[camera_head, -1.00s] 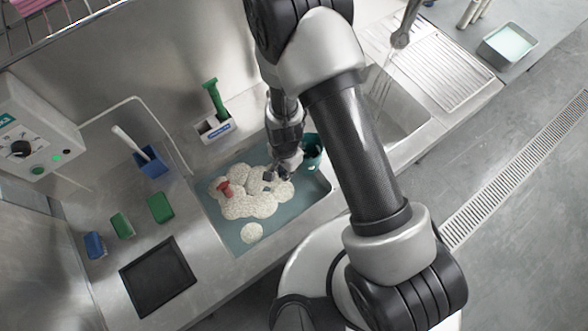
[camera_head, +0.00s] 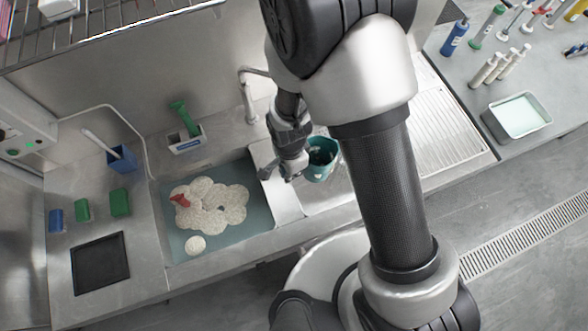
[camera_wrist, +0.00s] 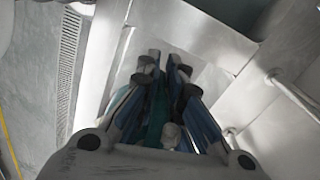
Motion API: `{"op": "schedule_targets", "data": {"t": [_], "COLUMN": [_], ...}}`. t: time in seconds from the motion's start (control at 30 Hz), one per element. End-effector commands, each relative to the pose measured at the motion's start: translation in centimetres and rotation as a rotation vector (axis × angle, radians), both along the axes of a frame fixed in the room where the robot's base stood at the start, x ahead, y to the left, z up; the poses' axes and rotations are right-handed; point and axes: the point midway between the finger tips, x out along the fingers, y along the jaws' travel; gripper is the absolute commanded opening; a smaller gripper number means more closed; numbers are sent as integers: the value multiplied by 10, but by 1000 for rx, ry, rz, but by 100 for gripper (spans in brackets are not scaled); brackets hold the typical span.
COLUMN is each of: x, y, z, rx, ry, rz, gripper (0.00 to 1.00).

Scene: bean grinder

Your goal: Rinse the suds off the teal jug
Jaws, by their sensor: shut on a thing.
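The teal jug (camera_head: 320,168) is at the right of the soapy sink, over the left end of the second basin (camera_head: 345,196), its dark opening facing up. My gripper (camera_head: 292,174) is at the jug's left side and shut on it. In the wrist view my gripper's fingers (camera_wrist: 160,72) have a bit of teal jug (camera_wrist: 156,122) between them, mostly hidden. I cannot tell whether suds cling to the jug. White suds (camera_head: 212,207) float on the water in the left sink. A bent tap (camera_head: 246,92) stands behind the sinks; it also shows in the wrist view (camera_wrist: 290,88).
A red-handled item (camera_head: 180,200) lies in the suds. A green-handled brush (camera_head: 184,118) stands in a white holder behind the sink. A blue cup (camera_head: 122,158) and coloured sponges (camera_head: 82,210) are at left. A ribbed drainboard (camera_head: 440,125) and white tray (camera_head: 518,115) are right.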

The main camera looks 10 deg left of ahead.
Motion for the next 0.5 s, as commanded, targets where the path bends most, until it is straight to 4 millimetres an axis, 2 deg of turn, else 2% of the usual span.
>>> {"op": "schedule_targets", "data": {"t": [0.5], "x": [46], "y": [-19], "z": [-10], "rx": [1], "ry": [-1], "rz": [-4], "gripper": [0]}}
